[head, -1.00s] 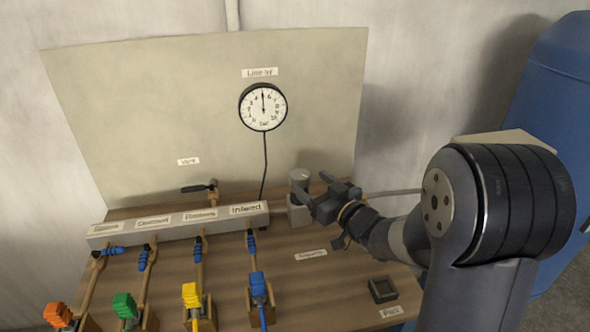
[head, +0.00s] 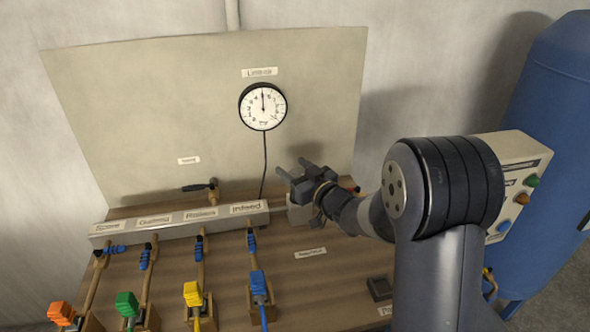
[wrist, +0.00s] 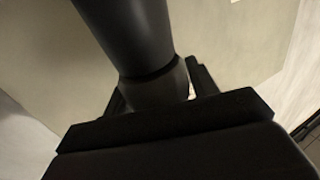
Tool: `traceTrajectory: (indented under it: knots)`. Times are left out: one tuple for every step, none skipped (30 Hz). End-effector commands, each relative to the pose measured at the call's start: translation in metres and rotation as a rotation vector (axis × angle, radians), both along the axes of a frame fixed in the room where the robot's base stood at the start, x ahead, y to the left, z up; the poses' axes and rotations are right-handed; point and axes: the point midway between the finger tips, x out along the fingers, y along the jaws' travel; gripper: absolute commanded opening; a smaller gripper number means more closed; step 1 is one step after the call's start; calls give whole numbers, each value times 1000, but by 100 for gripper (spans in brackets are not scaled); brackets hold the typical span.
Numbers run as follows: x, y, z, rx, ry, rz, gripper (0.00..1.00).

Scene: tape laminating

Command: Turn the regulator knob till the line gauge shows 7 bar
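The round line gauge (head: 263,107) hangs on the upright panel, its needle pointing almost straight up. The scale is too small to read surely; the reading looks mid-scale. The grey regulator body (head: 299,213) stands at the right end of the labelled manifold, and its knob is hidden behind my gripper. My gripper (head: 290,166) is above the regulator with its two fingers apart and pointing left. Nothing shows between them in the head view.
The manifold (head: 180,224) has several labelled outlets with blue fittings. Orange, green, yellow and blue connectors (head: 257,284) stand at the front of the board. A small dark block (head: 379,288) lies front right. A control box (head: 515,185) and blue tank (head: 555,100) stand at right.

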Motion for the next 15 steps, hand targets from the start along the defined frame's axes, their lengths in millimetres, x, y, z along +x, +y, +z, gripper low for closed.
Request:
traceTrajectory:
  knots:
    - [0, 0, 0, 0, 0, 0, 51]
    - [0, 0, 0, 0, 0, 0, 48]
    - [0, 0, 0, 0, 0, 0, 45]
    - [0, 0, 0, 0, 0, 0, 43]
    - [0, 0, 0, 0, 0, 0, 40]
    - [0, 0, 0, 0, 0, 0, 37]
    - [0, 0, 0, 0, 0, 0, 34]
    - [0, 0, 0, 0, 0, 0, 32]
    - [0, 0, 0, 0, 0, 0, 29]
    - [0, 0, 0, 0, 0, 0, 26]
    - [0, 0, 0, 0, 0, 0, 25]
    - [0, 0, 0, 0, 0, 0, 25]
    - [0, 0, 0, 0, 0, -1, 25]
    - [0, 0, 0, 0, 0, -2, 25]
    - [0, 0, -1, 0, 0, -4, 25]
